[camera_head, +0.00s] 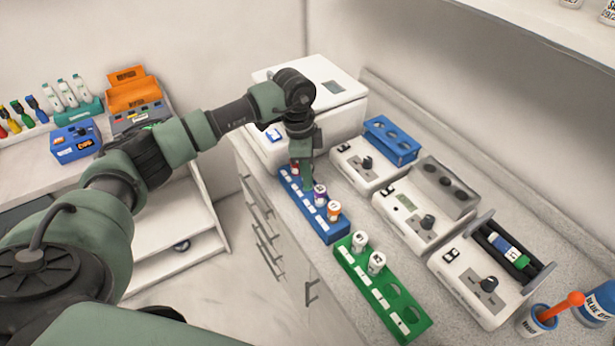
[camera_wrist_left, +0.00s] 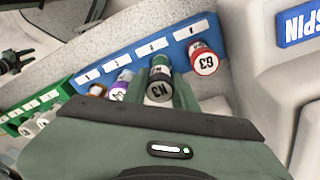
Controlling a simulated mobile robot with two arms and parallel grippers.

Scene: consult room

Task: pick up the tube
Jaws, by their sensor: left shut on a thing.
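The left gripper (camera_head: 305,183) reaches down over the blue rack (camera_head: 334,236) on the counter. In the left wrist view its fingers (camera_wrist_left: 160,92) are shut on a dark-capped tube (camera_wrist_left: 158,92), seen from its cap end. I cannot tell whether this tube is still seated in the rack. A red-capped tube (camera_wrist_left: 204,60) stands on one side of it. A purple-capped tube (camera_head: 320,193) and an orange-capped tube (camera_head: 334,211) stand on the other side. In the head view the gripper mostly hides the held tube.
A green rack (camera_head: 406,328) with two white-capped tubes (camera_head: 368,252) stands in front of the blue rack. Several white devices (camera_head: 415,225) line the counter to the right. A large white machine (camera_head: 335,120) stands behind.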

